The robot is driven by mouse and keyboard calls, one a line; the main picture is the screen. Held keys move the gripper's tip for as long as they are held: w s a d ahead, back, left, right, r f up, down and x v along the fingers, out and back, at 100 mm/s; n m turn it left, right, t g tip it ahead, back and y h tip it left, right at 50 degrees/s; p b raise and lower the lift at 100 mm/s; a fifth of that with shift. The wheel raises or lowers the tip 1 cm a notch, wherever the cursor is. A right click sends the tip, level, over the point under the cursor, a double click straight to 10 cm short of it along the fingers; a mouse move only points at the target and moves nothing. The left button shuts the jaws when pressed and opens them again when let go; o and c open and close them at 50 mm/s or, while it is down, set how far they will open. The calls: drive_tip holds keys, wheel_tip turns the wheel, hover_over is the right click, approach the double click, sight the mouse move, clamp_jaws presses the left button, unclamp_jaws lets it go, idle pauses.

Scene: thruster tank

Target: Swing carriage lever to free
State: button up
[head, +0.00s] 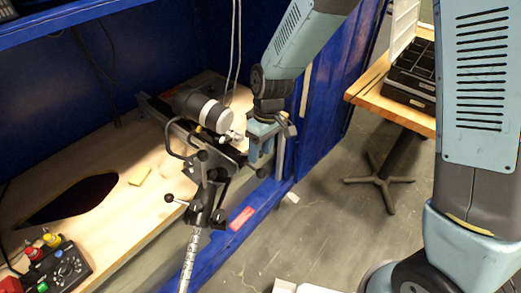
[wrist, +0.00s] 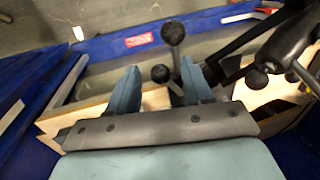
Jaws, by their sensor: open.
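The thruster (head: 203,110), a black cylinder with a white band, sits on a dark carriage and rail (head: 158,105) over the wooden deck. Black ball-ended levers stand at the carriage's near end. My gripper (head: 262,150) is beside this end, pointing down. In the wrist view my gripper (wrist: 160,68) is open, with one blue finger each side of a small black ball knob (wrist: 160,74). A longer lever with a larger ball (wrist: 174,32) rises just beyond the fingertips. I cannot tell for sure which of them is the carriage lever. Neither is gripped.
A clamp bracket with ball handles (head: 205,205) holds a marked pole (head: 188,262) in front. The deck has a dark opening (head: 70,198). A control box (head: 55,265) is at lower left. Blue tank walls (head: 325,110) stand close behind my gripper. A side table (head: 395,107) is at right.

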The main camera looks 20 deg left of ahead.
wheel_tip(320, 180, up, 13)
drive_tip(key=w+d, duration=0.1)
drive_tip(key=w, duration=0.1)
drive_tip(key=shift+w, duration=0.2)
drive_tip(key=shift+d+r, duration=0.1)
drive_tip(key=shift+r, duration=0.05)
